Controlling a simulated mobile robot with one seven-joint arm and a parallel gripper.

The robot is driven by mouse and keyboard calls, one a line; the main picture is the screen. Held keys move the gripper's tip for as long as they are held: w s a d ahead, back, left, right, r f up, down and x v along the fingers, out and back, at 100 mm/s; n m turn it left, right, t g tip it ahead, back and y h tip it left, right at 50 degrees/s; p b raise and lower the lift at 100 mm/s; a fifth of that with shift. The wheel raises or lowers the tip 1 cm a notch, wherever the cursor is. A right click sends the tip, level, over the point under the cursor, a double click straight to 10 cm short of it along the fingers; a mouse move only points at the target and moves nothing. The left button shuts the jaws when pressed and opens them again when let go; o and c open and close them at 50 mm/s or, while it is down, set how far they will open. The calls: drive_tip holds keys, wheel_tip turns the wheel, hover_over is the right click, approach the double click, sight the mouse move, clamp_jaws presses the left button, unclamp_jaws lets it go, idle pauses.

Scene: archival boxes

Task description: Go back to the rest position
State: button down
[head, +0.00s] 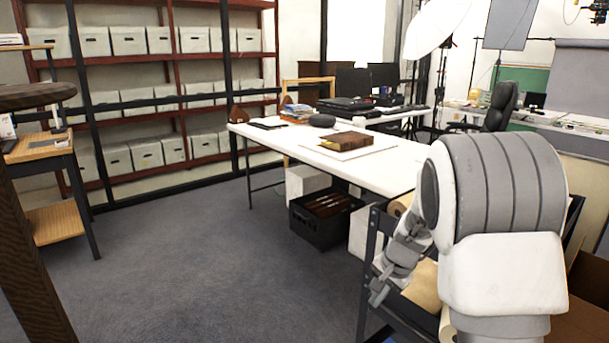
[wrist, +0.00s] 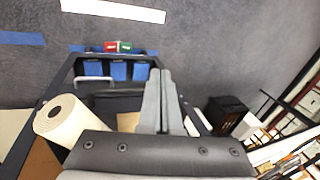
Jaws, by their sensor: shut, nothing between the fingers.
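My gripper (wrist: 160,100) shows in the wrist view with its two grey fingers together, shut and empty. In the head view my gripper (head: 378,290) hangs low beside my white and grey arm, at the right. It is over or in front of a dark metal cart (head: 368,262); the exact gap is unclear. The cart frame also shows in the wrist view (wrist: 60,85), with blue parts and a roll of cream paper (wrist: 60,117) on its left side.
A white table (head: 392,170) with a brown book (head: 347,140) stands beyond the cart. A black crate (head: 322,221) sits under it. Shelves of grey archival boxes (head: 128,41) line the back left. A wooden side table (head: 40,146) is at left. The grey floor (head: 210,270) between is clear.

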drive_tip(key=s+a+r+n+t, duration=0.1)
drive_tip(key=s+a+r+n, duration=0.25)
drive_tip(key=s+r, duration=1)
drive_tip(key=s+r+n+t+h, duration=0.1)
drive_tip(key=s+r+n, duration=0.15)
drive_tip(key=s, duration=0.55)
drive_tip(key=s+r+n+h, duration=0.1)
drive_tip(key=s+r+n, duration=0.15)
drive_tip(key=s, duration=0.45)
wheel_tip(320, 180, up, 23)
drive_tip(key=p, duration=2.4)
drive_tip(key=shift+s+d+r+n, duration=0.15)
drive_tip(key=shift+s+d+n, duration=0.1)
drive_tip(key=shift+d+n, duration=0.15)
